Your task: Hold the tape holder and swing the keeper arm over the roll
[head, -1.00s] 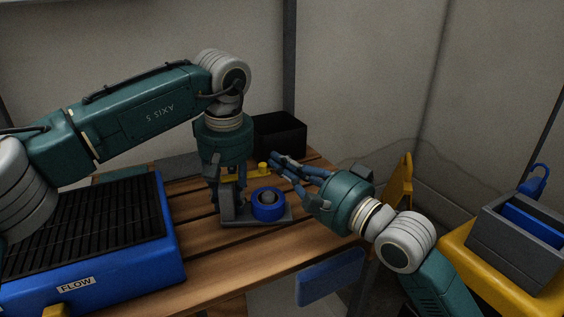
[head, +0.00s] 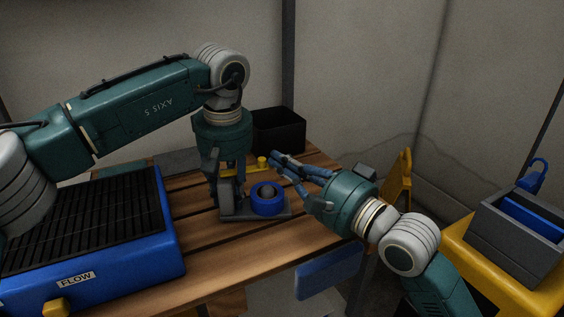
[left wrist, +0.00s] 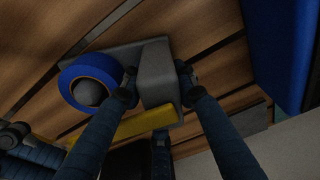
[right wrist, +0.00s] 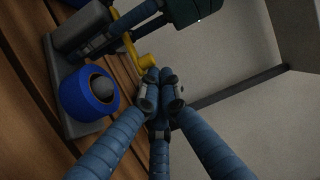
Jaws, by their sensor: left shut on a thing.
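The tape holder (head: 240,214) has a grey base with an upright grey block and stands on the slatted wooden table. A blue tape roll (head: 267,202) sits on its base beside the block. The yellow keeper arm (head: 262,162), with a knob at its end, lies behind the roll, not over it. My left gripper (left wrist: 155,85) is shut on the grey block from above, with fingers on either side of it. My right gripper (right wrist: 160,95) has its fingertips together and empty, near the yellow knob (right wrist: 146,61). I cannot tell whether they touch it.
A blue box with a black grille (head: 85,225) stands on the table to the left. A black bin (head: 280,132) is behind the holder. A grey bin (head: 500,240) sits on a yellow stand to the right. The table front is clear.

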